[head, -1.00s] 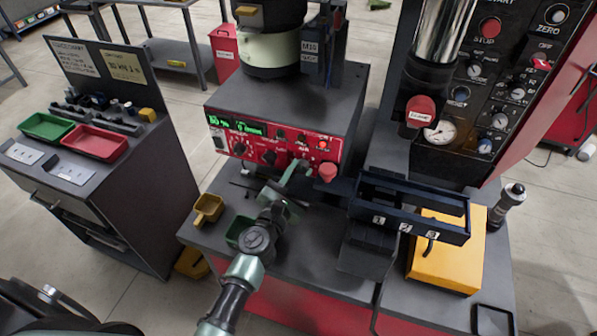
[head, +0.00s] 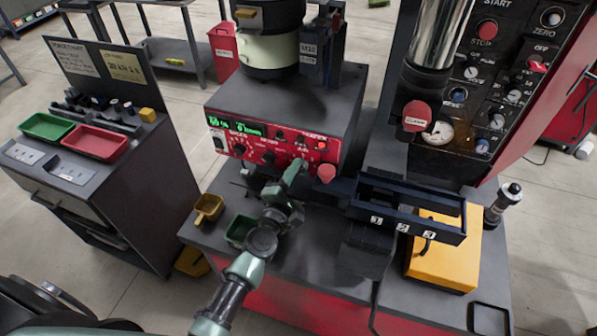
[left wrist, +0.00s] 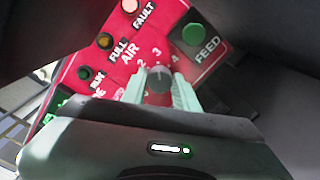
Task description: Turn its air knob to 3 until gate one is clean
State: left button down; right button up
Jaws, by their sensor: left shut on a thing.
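The red control panel (head: 265,147) is on the front of the grey feeder base, under the bowl (head: 270,45). In the left wrist view the dark AIR knob (left wrist: 158,84) sits between my left gripper's pale green fingers (left wrist: 160,92), which are shut on it. Its light mark points up, about at the 3. In the head view my left gripper (head: 292,175) reaches the panel's lower edge and hides the knob. Gate label 1 (head: 376,219) is on the front of the dark blue tray (head: 450,238), left of labels 2 and 3. My right gripper is out of view.
A green FEED button (left wrist: 193,34) is right of the knob. A yellow box (head: 440,270) is under the tray's right end. A yellow scoop (head: 208,208) and a green bin (head: 240,230) lie on the bench left of my arm. A red CLAMP knob (head: 416,116) stands above the tray.

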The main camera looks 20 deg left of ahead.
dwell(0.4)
pick_arm(q)
jog(key=c, duration=1.1)
grip_release()
jog(key=shift+s, duration=0.1)
jog(key=s, duration=0.5)
jog(key=s+b, duration=0.1)
jog(key=s, duration=0.1)
jog(key=shift+s+a+r, duration=0.1)
jog(key=shift+s+a, duration=0.2)
